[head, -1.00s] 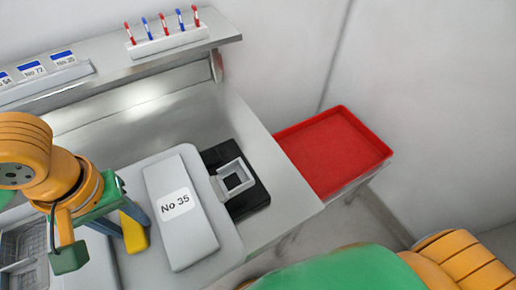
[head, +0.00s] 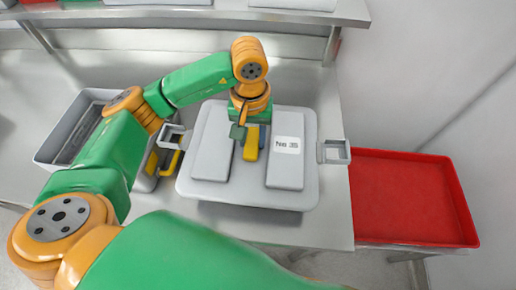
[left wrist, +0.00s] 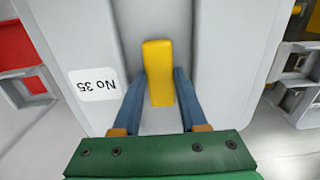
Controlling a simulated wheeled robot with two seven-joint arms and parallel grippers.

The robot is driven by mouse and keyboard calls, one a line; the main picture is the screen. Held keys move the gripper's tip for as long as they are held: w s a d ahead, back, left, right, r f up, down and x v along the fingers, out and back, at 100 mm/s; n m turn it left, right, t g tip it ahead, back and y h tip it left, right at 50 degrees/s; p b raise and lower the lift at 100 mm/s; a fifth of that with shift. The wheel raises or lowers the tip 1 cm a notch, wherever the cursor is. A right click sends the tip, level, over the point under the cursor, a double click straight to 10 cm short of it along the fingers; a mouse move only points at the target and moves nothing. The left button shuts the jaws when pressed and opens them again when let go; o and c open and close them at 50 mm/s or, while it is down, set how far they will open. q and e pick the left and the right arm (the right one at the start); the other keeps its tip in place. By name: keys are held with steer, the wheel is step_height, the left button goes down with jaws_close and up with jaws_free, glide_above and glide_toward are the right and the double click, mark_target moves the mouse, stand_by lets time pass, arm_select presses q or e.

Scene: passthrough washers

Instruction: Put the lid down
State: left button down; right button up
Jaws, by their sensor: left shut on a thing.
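The grey lid (head: 253,187) has two raised panels, a "No 35" label and a yellow handle (head: 252,143) in its middle. My left gripper (head: 245,125) is above the middle of the lid, shut on the handle. In the left wrist view, the blue fingers of the left gripper (left wrist: 153,90) lie on either side of the yellow handle (left wrist: 158,72). The lid looks about level over the worktop. I cannot tell whether it touches what is beneath. Square grey brackets show at its left (head: 173,137) and right (head: 333,151). My right gripper is not in view.
A red tray (head: 410,200) stands right of the metal worktop (head: 335,215). A grey container (head: 60,150) is at the left, and another yellow handle (head: 172,163) shows just left of the lid. A shelf (head: 200,14) runs along the back.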

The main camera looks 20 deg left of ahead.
mark_target(255, 147)
arm_select(q)
steer(key=shift+w+d+f, duration=0.1)
steer(key=shift+w+f, duration=0.3)
steer(key=shift+f, duration=0.25)
steer(key=shift+w+f, duration=0.1)
step_height(255, 147, down, 4)
steer(key=shift+w+r+b, duration=0.1)
steer(key=shift+r+b, duration=0.1)
steer(key=shift+b, duration=0.9)
steer(key=shift+w, duration=0.1)
steer(key=shift+f, duration=0.1)
steer(key=shift+c, duration=2.2)
jaws_free()
